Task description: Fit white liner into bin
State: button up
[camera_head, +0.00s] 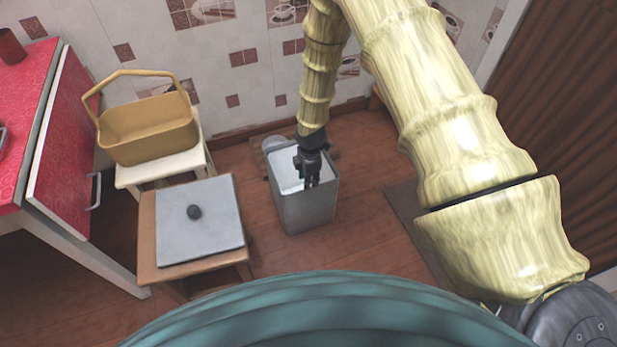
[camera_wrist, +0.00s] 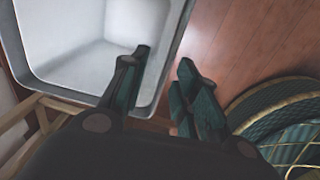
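The grey square bin (camera_head: 306,208) stands on the wooden floor, open at the top. Its inside shows white, which looks like the white liner (camera_head: 283,168) sitting within it; the wrist view also shows the white inner walls and floor (camera_wrist: 85,55). I cannot tell how fully the liner is seated. My gripper (camera_head: 312,184) points down at the bin's near right side. In the wrist view my gripper (camera_wrist: 165,62) is open, with one finger over the inner side of the rim and the other beyond its outer side. I see nothing clamped between the fingers.
A grey square lid (camera_head: 215,235) with a black knob lies on a wooden stool left of the bin. A yellow basket (camera_head: 150,130) stands on a white stool behind it. A red-topped table (camera_head: 30,85) is at far left. A dark mat (camera_head: 408,205) lies right.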

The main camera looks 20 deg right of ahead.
notch_tip(320, 180, up, 12)
jog(key=s+a+f+m+y, duration=0.1)
jog(key=s+f+m, duration=0.4)
jog(key=s, duration=0.4)
jog(key=s+a+f+m, duration=0.1)
jog(key=s+f+m, duration=0.2)
jog(key=s+f, duration=0.45)
jog(key=s+d+f+m, duration=0.15)
jog(key=s+m, duration=0.95)
jog(key=s, duration=1.1)
notch_tip(320, 180, up, 21)
jog(key=d+h+p, duration=0.1)
jog(key=p, duration=1.9)
jog(key=shift+w+g+p, duration=0.3)
jog(key=shift+w+p, duration=0.05)
